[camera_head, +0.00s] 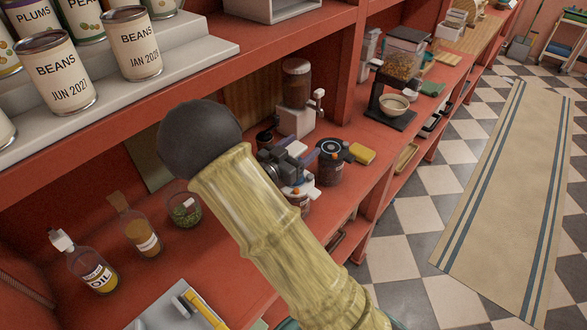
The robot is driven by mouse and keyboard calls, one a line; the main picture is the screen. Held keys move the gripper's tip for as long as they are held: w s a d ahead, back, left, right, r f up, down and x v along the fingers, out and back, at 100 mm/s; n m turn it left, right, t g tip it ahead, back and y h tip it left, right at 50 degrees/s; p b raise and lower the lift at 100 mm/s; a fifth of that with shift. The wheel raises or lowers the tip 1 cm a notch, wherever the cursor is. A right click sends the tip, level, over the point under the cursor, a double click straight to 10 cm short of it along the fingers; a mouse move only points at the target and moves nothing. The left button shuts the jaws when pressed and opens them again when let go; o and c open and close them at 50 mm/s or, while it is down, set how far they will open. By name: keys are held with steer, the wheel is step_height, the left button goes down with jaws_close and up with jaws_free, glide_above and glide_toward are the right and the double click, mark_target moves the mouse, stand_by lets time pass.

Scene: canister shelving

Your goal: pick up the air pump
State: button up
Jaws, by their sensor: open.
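My arm, with a yellow bamboo-like sleeve and a dark round joint, crosses the middle of the view. My gripper (303,170) shows partly beyond the sleeve, as dark, white and bluish parts above the red counter. It is open. Close to its right stands a dark canister (331,168) with a round black lid and a small orange part. I cannot clearly pick out the air pump; small white and orange parts by my gripper are too crowded to tell apart. The sleeve hides part of the counter.
An oil bottle (92,264), a corked bottle (139,232) and a green-filled jar (184,210) stand left. A yellow block (362,154) lies right of the canister. A grinder (296,100) stands behind. Bean cans (56,72) stand on the upper shelf. The floor (420,210) is open.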

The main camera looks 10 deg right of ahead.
stand_by(0.3)
jaws_close()
stand_by(0.3)
step_height(320, 180, up, 10)
steer(key=shift+r+b, duration=0.1)
steer(key=shift+b, duration=0.7)
